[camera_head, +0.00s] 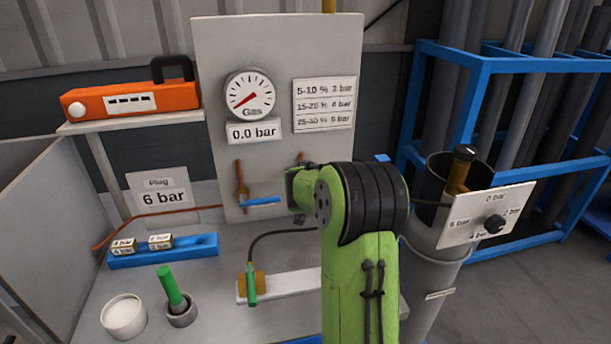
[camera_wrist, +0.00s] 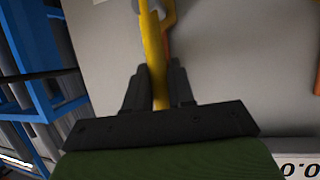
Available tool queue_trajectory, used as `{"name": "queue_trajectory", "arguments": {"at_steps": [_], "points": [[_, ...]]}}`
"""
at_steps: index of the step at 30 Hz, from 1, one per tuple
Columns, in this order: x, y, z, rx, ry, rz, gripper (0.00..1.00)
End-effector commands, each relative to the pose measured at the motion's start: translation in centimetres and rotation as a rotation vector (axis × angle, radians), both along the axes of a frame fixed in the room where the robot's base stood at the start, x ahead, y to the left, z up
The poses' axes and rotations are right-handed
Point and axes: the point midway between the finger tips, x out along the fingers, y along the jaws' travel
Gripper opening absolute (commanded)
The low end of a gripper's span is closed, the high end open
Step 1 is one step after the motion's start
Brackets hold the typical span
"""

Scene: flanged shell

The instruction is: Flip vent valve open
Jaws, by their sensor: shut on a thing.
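My gripper (camera_wrist: 158,78) is shut on a yellow valve handle (camera_wrist: 152,45) in the wrist view, one black finger on each side. The handle runs upward in that view, close to an orange-copper pipe fitting (camera_wrist: 169,18). In the head view my gripper (camera_head: 296,188) is at the lower right of the grey panel (camera_head: 212,90), and my green arm hides the yellow handle. Only the top of the right copper pipe (camera_head: 301,156) shows there. A second valve with a blue handle (camera_head: 262,201) sits left of my gripper, its handle nearly horizontal. I cannot tell from labels which valve is the vent.
The gas gauge (camera_head: 250,95) above reads 0.0 bar on its label. An orange device (camera_head: 130,101) sits on the left shelf. A bench holds a blue tray (camera_head: 165,251), a white cup (camera_head: 124,317) and a green-handled tool (camera_head: 251,285). A blue rack (camera_head: 485,65) stands right.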

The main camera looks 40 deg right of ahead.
Motion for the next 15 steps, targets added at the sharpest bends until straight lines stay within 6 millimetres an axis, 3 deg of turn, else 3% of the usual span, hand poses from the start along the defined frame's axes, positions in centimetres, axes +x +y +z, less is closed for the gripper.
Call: {"name": "queue_trajectory", "arguments": {"at_steps": [6, 7, 9, 11, 15], "points": [[-0.02, 0.09, -0.25, 0.002, 0.008, 0.002, 0.0], [-0.02, 0.09, -0.25, 0.002, 0.007, 0.003, 0.28], [-0.02, 0.09, -0.23, 0.002, 0.007, 0.003, 0.39], [-0.01, 0.08, -0.2, 0.002, 0.006, 0.003, 0.44], [-0.01, 0.07, -0.14, 0.002, 0.005, 0.002, 0.44]]}}
